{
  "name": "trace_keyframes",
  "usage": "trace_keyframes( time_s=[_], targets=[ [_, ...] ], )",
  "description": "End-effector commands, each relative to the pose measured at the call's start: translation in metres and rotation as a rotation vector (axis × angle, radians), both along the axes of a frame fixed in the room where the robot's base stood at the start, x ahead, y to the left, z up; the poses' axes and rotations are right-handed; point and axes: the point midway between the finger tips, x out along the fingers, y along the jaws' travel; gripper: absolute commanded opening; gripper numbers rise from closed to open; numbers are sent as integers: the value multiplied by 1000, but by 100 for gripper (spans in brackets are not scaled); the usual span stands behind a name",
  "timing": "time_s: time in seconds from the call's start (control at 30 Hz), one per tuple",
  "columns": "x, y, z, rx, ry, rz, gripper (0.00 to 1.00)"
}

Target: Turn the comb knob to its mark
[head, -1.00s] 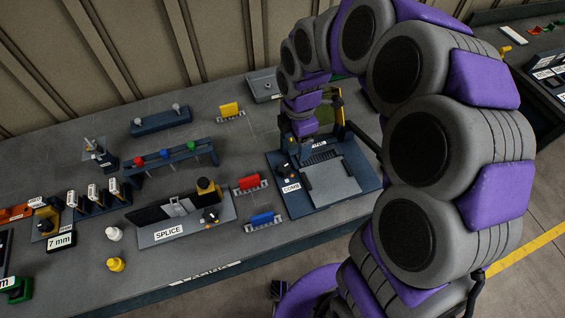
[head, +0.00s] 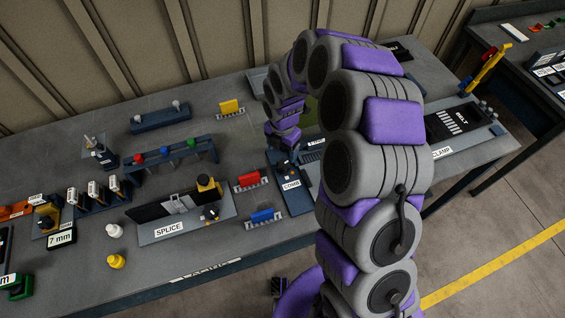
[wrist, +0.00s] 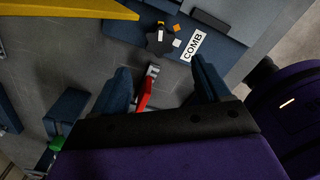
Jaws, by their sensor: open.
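The comb knob (wrist: 160,40) shows in the wrist view as a dark lobed knob on the blue base. An orange mark and white marks lie close to it, beside the COMB label (wrist: 194,44). My gripper (wrist: 160,68) is open, with one finger on each side of the picture below the knob. The knob lies beyond the fingertips, roughly centred between them, and nothing is held. In the head view my gripper is low over the left part of the comb station, just behind its COMB label (head: 291,184). My arm hides much of that station.
A red comb piece (wrist: 147,92) lies between the fingers in the wrist view, below them on the bench. A yellow bar (wrist: 70,9) crosses the top left. In the head view the splice station (head: 185,222) and blue comb piece (head: 263,217) stand nearby.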

Motion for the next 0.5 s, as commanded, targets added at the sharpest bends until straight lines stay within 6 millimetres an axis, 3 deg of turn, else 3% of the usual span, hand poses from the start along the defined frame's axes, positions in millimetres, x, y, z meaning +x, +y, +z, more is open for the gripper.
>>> trace_keyframes(
  time_s=[0.23,0.5],
  targets=[
    [0,-1,-49,-2,1,-1,76],
    [0,-1,-79,0,-1,-1,76]
  ],
)
